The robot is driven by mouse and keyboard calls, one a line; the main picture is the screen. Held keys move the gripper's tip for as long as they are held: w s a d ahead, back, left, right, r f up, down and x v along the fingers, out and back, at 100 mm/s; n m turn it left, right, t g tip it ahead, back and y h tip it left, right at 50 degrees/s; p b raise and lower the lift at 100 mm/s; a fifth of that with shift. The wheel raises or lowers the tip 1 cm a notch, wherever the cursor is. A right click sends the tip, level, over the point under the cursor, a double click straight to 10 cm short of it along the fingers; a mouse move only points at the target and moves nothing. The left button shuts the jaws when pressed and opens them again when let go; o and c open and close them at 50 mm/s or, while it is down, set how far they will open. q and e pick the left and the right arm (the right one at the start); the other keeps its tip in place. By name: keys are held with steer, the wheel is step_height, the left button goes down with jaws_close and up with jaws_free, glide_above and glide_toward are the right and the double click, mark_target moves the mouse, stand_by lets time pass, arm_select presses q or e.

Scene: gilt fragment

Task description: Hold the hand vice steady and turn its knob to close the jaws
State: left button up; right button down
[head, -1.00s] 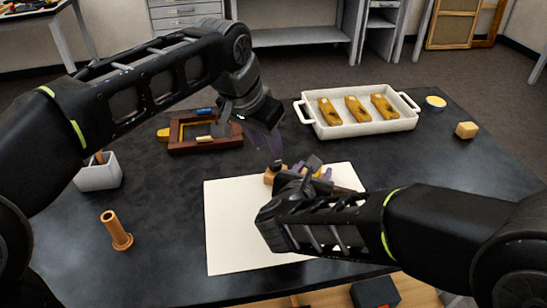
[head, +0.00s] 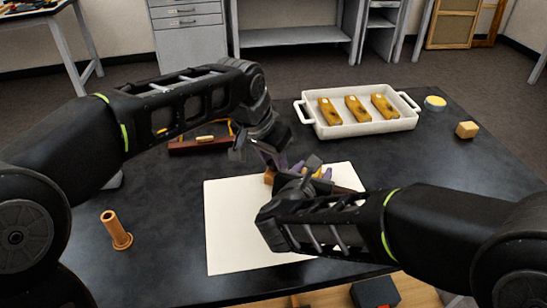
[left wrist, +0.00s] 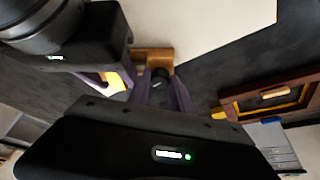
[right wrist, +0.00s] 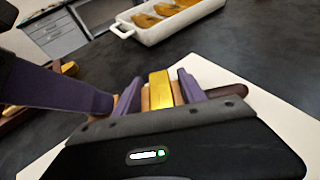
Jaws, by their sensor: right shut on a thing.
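The hand vice, a brown wooden tool with a yellow metal part, shows in the right wrist view (right wrist: 160,90) and partly in the head view (head: 269,177). My right gripper (head: 312,172) is shut on it above the white sheet; its forearm hides much of the vice. My left gripper (head: 268,161) is at the vice's left end, its purple fingers apart. In the left wrist view, a dark rounded part, seemingly the knob (left wrist: 160,78), lies between these fingers, in front of the brown wood (left wrist: 152,55). I cannot tell whether the fingers touch it.
A white sheet (head: 235,225) lies under the grippers. A white tray (head: 366,130) with several yellow-brown pieces stands behind. A brown frame (head: 200,147) is at back left, a wooden peg (head: 116,232) at front left. A tin (head: 435,103) and a block (head: 467,130) are at right.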

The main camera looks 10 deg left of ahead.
arm_select(q)
jaws_close()
steer(key=shift+n, duration=0.7)
steer(key=shift+o, duration=2.2)
jaws_free()
steer(key=shift+r, duration=0.1)
steer(key=v, duration=1.2)
steer(key=shift+s+d, duration=0.2)
steer(key=shift+s, duration=0.05)
